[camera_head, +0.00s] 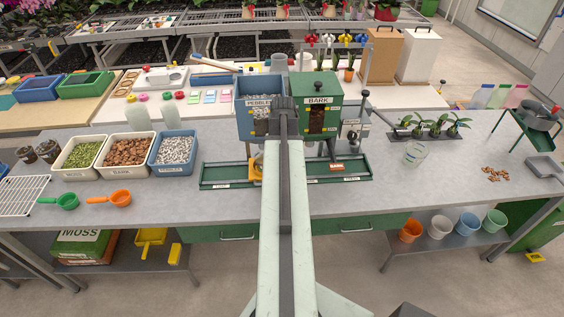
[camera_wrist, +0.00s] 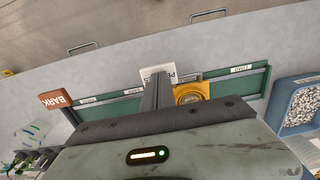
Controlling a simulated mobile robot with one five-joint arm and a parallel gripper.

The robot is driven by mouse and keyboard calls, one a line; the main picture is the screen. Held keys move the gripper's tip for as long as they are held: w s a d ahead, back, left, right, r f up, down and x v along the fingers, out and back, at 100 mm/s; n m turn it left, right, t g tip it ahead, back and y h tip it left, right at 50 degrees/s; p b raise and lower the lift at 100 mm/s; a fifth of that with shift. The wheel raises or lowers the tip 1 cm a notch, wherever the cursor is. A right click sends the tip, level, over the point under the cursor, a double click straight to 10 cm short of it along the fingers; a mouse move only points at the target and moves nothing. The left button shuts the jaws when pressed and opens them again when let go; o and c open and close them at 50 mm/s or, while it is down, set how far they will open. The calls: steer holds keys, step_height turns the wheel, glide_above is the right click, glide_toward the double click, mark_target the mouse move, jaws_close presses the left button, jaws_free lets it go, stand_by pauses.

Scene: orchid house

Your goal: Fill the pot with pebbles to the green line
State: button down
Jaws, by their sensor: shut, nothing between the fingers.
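My gripper (camera_head: 285,104) is shut and empty, in front of the blue pebbles dispenser (camera_head: 258,88) and the green bark dispenser (camera_head: 322,90). In the wrist view its fingers (camera_wrist: 160,92) partly cover a white labelled block (camera_wrist: 151,70); I cannot tell whether they touch it. A yellow piece with a round opening (camera_wrist: 205,88) sits beside the fingers on the green rail (camera_wrist: 236,83). It also shows under the pebbles dispenser (camera_head: 255,172). A blue bin (camera_head: 160,166) holds pebbles.
Bins of bark (camera_head: 108,172) and moss (camera_head: 64,171) stand left, with a green scoop (camera_head: 67,201) and an orange scoop (camera_head: 120,198) in front. A brown BARK block (camera_wrist: 58,99) sits on the rail. Seedlings (camera_head: 430,128) stand at right.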

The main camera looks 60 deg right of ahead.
steer(key=shift+f+b, duration=0.95)
steer(key=shift+f, duration=0.1)
